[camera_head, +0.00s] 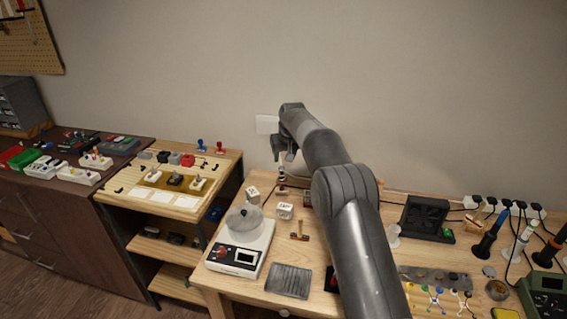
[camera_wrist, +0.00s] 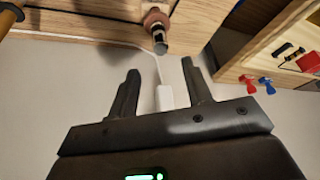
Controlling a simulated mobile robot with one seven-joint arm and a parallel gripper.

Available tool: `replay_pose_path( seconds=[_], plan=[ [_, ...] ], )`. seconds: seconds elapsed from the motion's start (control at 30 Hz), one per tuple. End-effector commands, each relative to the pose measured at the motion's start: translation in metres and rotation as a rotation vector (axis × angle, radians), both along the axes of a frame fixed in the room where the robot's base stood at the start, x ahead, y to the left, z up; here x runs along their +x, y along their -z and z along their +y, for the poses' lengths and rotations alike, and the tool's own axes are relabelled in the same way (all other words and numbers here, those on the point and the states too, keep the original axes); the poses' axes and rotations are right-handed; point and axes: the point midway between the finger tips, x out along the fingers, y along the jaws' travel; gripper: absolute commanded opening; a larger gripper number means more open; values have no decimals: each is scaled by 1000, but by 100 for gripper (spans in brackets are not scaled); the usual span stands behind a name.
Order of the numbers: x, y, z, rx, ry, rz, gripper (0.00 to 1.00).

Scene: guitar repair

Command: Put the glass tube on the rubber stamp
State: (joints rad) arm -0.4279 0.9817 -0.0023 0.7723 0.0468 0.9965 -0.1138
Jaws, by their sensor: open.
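My gripper (camera_head: 284,158) is open above the back left of the right-hand wooden table. In the wrist view its fingers (camera_wrist: 159,66) are apart with nothing between them. Just beyond the fingertips stands a small reddish-brown round piece, which looks like the rubber stamp (camera_wrist: 155,15). A short grey, partly shiny cylinder, which looks like the glass tube (camera_wrist: 159,40), is in line with it and seems to rest on it. In the head view this small stack (camera_head: 281,181) is below the fingers. Contact between the two pieces is too small to tell.
A white scale (camera_head: 237,256) with a clear bowl, white cubes (camera_head: 285,211) and a small hammer (camera_head: 299,231) are near the stack. A dark fan box (camera_head: 424,217) is right of my arm. Blue (camera_head: 200,145) and red (camera_head: 219,148) stamp-like pieces stand on the left table. The wall is close behind.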

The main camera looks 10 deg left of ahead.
Motion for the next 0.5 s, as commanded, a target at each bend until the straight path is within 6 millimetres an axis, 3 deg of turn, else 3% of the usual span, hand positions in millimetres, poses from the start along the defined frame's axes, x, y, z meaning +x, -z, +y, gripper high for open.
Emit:
replay_pose_path(
  seconds=[0.37, 0.5],
  plan=[
    [-5, -14, -4, -1, 0, 0, 45],
    [-9, -31, -15, 1, 13, -4, 45]
  ],
)
